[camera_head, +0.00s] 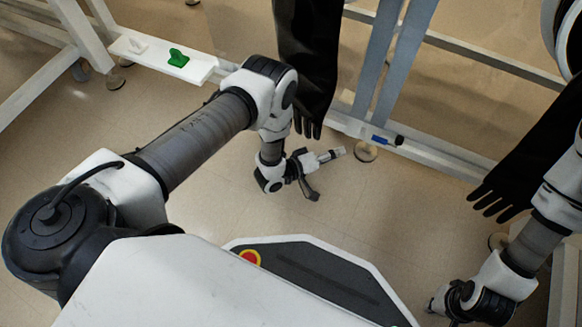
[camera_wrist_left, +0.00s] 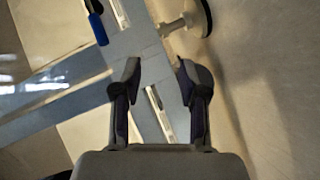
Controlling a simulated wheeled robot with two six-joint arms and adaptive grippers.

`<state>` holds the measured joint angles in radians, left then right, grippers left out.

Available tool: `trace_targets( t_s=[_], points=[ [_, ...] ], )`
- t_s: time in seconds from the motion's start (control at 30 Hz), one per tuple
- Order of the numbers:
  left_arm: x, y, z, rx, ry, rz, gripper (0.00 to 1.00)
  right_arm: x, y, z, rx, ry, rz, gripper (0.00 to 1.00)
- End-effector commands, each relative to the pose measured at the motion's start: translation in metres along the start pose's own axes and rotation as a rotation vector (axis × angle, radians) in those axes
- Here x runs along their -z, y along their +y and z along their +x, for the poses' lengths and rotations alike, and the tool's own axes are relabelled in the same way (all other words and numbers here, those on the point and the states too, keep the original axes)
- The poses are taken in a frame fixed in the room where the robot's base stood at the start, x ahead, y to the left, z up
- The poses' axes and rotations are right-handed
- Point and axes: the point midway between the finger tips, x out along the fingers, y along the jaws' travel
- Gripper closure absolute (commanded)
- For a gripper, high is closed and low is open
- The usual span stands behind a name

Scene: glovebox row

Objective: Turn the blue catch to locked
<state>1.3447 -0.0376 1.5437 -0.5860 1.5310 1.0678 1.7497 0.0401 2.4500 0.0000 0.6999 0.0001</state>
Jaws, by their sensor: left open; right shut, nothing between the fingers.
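The blue catch (camera_head: 380,139) sits on the pale lower rail of the frame, with a black end or knob at its right. It also shows at the upper left of the left wrist view (camera_wrist_left: 97,28), its far end cut off by the picture edge. My left gripper (camera_head: 326,174) is open and empty, apart from the catch, in front of the rail and to the catch's lower left in the head view. In the wrist view its spread fingers (camera_wrist_left: 158,72) frame the rail. My right gripper (camera_head: 434,304) is shut, small and low at the right, far from the catch.
A long black glove (camera_head: 308,60) hangs just behind my left wrist. Another glove (camera_head: 520,165) hangs at the right. The floor before the rail is clear.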

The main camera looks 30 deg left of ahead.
Motion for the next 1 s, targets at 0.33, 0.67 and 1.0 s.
trace_targets(
  t_s=[0.33, 0.67, 1.0],
  points=[
    [-0.005, -0.058, -0.058, 0.427, -0.083, 0.238, 0.57, 0.000, 0.000, 0.024, 0.000, 0.000, 0.000, 1.00],
    [-0.016, -0.078, -0.112, 0.664, -0.214, 0.354, 0.57, 0.000, 0.000, 0.034, 0.000, 0.000, 0.000, 1.00],
    [-0.017, -0.079, -0.117, 0.683, -0.228, 0.364, 0.57, 0.000, 0.000, 0.034, 0.000, 0.000, 0.000, 1.00]
  ],
)
